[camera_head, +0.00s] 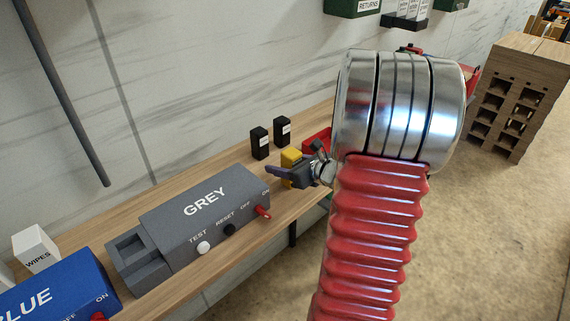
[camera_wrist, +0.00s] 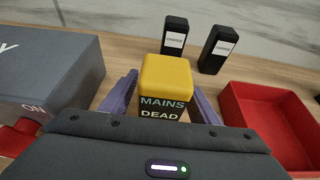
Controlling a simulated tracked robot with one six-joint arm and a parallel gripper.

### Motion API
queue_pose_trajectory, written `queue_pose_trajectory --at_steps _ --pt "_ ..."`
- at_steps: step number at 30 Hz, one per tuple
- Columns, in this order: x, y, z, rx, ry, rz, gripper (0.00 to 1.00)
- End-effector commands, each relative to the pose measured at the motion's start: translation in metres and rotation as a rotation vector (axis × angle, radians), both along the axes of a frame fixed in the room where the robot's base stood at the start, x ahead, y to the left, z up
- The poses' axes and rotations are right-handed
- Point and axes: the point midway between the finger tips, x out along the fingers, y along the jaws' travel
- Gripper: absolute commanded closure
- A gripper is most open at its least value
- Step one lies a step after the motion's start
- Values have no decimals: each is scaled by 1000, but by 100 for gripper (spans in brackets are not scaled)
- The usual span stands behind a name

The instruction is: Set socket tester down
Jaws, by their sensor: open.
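The socket tester appears to be the yellow-topped block (camera_wrist: 166,76) with a dark face reading "MAINS DEAD". In the wrist view it stands upright on the wooden shelf between the two purple fingers of my gripper (camera_wrist: 165,98). The fingers are open, one on each side of it; whether either touches it I cannot tell. In the head view the yellow block (camera_head: 290,157) is partly hidden behind my gripper (camera_head: 290,176), at the right of the grey box. Its underside is hidden, so contact with the shelf is not clear.
The grey box (camera_head: 205,208) with switches stands left of my gripper. Two black labelled blocks (camera_wrist: 174,43) (camera_wrist: 217,50) stand behind. A red tray (camera_wrist: 262,120) lies to the right. A blue box (camera_head: 55,295) and white wipes box (camera_head: 36,249) are farther left.

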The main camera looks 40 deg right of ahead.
Motion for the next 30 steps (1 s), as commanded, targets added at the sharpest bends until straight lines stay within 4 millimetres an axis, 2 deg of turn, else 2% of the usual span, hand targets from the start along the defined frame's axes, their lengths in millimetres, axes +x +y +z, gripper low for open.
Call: queue_pose_trajectory --at_steps 5,21,30 --pt "-17 -2 7 -1 0 -3 45" --pt "-93 -4 39 -2 0 -5 45" --pt "-111 -4 45 1 1 -1 45"
